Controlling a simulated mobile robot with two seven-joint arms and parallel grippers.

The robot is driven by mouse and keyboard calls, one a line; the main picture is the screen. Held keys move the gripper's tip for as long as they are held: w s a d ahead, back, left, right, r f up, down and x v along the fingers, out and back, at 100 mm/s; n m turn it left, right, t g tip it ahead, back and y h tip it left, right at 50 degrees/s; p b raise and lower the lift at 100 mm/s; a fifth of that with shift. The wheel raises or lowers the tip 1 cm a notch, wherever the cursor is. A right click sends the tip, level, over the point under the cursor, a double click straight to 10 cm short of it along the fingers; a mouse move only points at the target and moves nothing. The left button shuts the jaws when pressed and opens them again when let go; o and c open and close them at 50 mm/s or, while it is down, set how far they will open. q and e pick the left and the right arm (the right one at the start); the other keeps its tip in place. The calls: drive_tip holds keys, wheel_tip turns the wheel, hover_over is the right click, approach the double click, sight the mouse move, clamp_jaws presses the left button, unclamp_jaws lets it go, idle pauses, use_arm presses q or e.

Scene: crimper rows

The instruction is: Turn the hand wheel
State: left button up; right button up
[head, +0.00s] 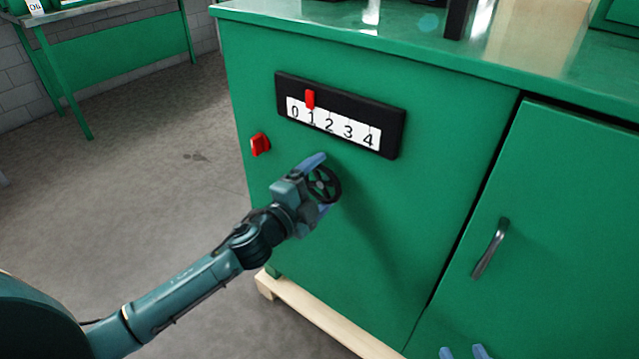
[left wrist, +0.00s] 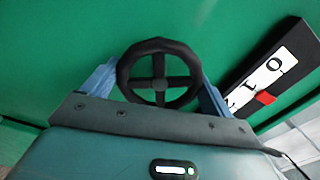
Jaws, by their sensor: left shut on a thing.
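The black hand wheel (head: 325,184) with crossed spokes is on the green cabinet front, below the scale. My left gripper (head: 321,183) is shut on the wheel, with one blue finger on each side of its rim. The left wrist view shows the wheel (left wrist: 158,84) between the two fingers. The black-framed scale (head: 340,117) is marked 0 to 4, and its red pointer (head: 310,98) stands at about 1. My right gripper (head: 464,353) shows only as two blue fingertips at the bottom edge, apart with nothing seen between them.
A red switch (head: 260,144) is on the cabinet (head: 240,90) left of the wheel. A door with a grey handle (head: 490,248) is to the right. A wooden base rail (head: 320,322) runs below. A green table (head: 120,50) stands far back left, with open floor before it.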

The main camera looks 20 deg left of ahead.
use_arm(q)
drive_tip(key=o, duration=0.8)
drive_tip(key=v, duration=1.3)
drive_tip(key=shift+s, duration=0.15)
